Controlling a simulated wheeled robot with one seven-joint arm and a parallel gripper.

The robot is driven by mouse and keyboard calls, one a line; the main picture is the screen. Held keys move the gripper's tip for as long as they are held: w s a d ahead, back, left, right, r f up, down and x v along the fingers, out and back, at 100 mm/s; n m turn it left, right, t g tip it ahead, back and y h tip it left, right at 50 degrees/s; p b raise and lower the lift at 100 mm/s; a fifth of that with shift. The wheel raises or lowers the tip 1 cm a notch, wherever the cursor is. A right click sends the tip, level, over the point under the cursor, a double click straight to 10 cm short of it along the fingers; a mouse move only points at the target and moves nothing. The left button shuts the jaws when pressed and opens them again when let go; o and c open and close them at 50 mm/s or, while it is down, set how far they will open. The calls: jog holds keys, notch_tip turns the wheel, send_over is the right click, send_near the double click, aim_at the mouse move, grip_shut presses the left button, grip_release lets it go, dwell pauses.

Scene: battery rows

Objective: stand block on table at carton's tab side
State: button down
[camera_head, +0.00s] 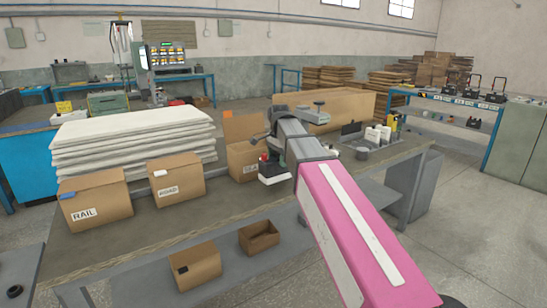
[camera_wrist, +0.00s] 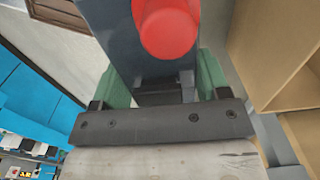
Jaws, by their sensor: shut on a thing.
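My gripper (camera_head: 273,150) is shut on a dark block with a red round cap. In the wrist view the dark block (camera_wrist: 112,35) sits between the green fingers of my gripper (camera_wrist: 155,85). In the head view the held block (camera_head: 272,179) shows small, dark above and pale below, in front of the third carton (camera_head: 240,160). Contact between its base and the table is unclear. That carton has a raised flap with an orange tab; its label is partly hidden. The RAIL carton (camera_head: 105,200) has a blue tab, the ROAD carton (camera_head: 180,175) a white tab.
The table (camera_head: 150,235) has a bare strip in front of the cartons. A stack of white sheets (camera_head: 135,140) lies behind them. A long carton (camera_head: 345,103) and small items stand at the right. Two small open boxes (camera_head: 195,268) (camera_head: 260,238) sit lower in front.

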jog(key=shift+f, duration=2)
jog(key=shift+f, duration=0.1)
jog(key=shift+c, duration=0.6)
grip_release()
notch_tip(320, 180, up, 12)
jog(key=shift+r, duration=0.1)
